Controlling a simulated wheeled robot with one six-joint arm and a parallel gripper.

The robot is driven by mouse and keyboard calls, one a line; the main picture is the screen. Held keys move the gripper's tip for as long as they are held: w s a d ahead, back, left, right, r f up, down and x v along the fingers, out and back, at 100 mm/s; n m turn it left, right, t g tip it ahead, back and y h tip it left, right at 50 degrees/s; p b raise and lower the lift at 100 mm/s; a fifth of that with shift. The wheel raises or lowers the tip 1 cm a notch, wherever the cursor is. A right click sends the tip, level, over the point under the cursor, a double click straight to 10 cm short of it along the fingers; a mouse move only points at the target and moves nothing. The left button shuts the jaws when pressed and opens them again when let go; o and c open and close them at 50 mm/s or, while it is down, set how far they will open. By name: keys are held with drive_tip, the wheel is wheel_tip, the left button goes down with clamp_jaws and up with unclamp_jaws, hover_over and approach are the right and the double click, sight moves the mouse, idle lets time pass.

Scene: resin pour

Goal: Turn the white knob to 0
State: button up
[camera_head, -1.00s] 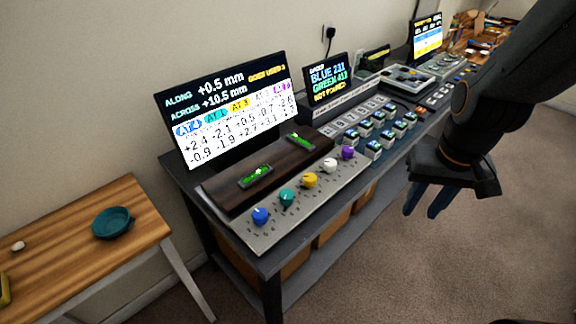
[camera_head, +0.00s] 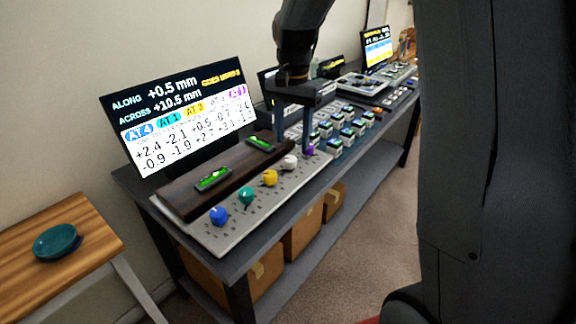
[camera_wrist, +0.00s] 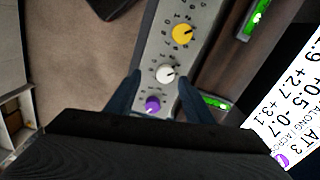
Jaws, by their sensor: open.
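The white knob (camera_head: 290,162) sits on a grey panel (camera_head: 226,232) in a row with blue, teal, yellow and purple knobs. In the wrist view the white knob (camera_wrist: 166,73) lies just ahead of my open gripper (camera_wrist: 159,80), roughly between the two fingertips. A dark pointer mark shows on its right side; the small numbers around it are too blurred to read. My gripper (camera_head: 292,148) shows in the head view above the panel near the white and purple knobs. I cannot tell its exact height above the panel.
The purple knob (camera_wrist: 152,104) lies between my fingers, close behind the white one. The yellow knob (camera_wrist: 183,34) is ahead. A dark wooden block with green levels (camera_head: 213,178) runs beside the row. A display screen (camera_head: 178,115) stands behind.

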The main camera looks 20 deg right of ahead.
sight(290, 158)
drive_tip(key=shift+w+f+m, duration=0.2)
drive_tip(key=shift+w+m, duration=0.2)
drive_tip(key=shift+w, duration=0.7)
wheel_tip(290, 158, down, 7)
drive_tip(key=shift+f+p, duration=0.2)
drive_tip(key=shift+p, duration=0.15)
drive_tip(key=c, duration=1)
